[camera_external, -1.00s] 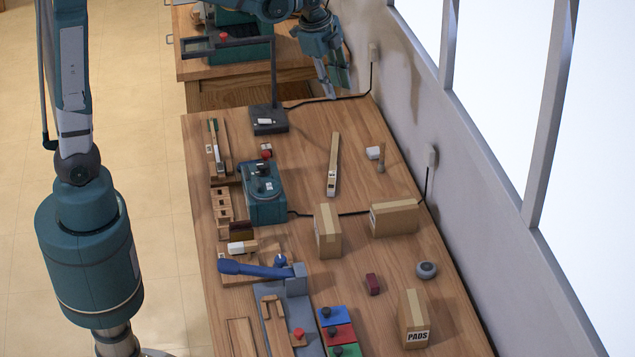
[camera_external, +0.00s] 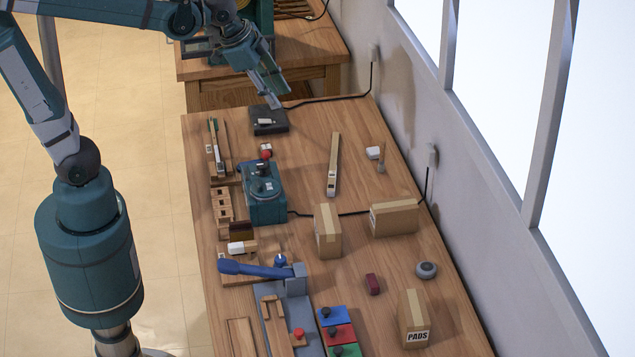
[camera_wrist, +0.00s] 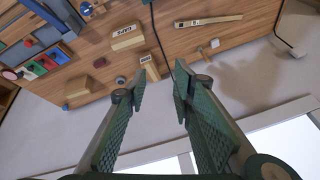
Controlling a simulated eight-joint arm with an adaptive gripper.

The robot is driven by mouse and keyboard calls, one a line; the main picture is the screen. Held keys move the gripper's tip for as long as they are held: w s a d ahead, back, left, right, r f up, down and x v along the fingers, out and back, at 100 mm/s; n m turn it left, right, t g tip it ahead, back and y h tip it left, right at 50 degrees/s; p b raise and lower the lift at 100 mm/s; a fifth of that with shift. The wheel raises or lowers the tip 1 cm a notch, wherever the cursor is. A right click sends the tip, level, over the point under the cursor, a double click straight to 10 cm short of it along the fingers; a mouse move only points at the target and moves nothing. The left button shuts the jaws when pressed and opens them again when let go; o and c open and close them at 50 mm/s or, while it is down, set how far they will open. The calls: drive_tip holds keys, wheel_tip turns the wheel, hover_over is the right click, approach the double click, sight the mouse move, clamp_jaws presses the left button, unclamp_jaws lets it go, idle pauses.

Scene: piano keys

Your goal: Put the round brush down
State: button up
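A small brush-like piece with a thin wooden handle (camera_external: 381,164) is on the bench near the wall, beside a small white block (camera_external: 374,153). It is probably the round brush, but its head is too small to make out. It also shows in the wrist view as a small brown piece (camera_wrist: 204,56), just beyond my right finger. My gripper (camera_external: 274,96) is above the far end of the bench, left of the brush and apart from it. In the wrist view my gripper (camera_wrist: 158,93) has its fingers wide apart with nothing between them.
A black stand base (camera_external: 268,121) is just below my gripper. A black cable runs along the wall side. Bare wood surrounds the brush.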

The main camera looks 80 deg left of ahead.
drive_tip(key=s+d+f+n+t, duration=0.1)
drive_tip(key=s+d+f+n, duration=0.1)
drive_tip(key=s, duration=0.5)
drive_tip(key=s+d+f+n+t, duration=0.1)
drive_tip(key=s+f+n, duration=0.1)
drive_tip(key=s, duration=0.5)
drive_tip(key=shift+d+f+n, duration=0.3)
drive_tip(key=shift+d+f, duration=0.1)
drive_tip(key=shift+f, duration=0.05)
wheel_tip(320, 180, down, 20)
drive_tip(key=b, duration=2)
drive_tip(key=shift+f, duration=0.2)
idle(2.0)
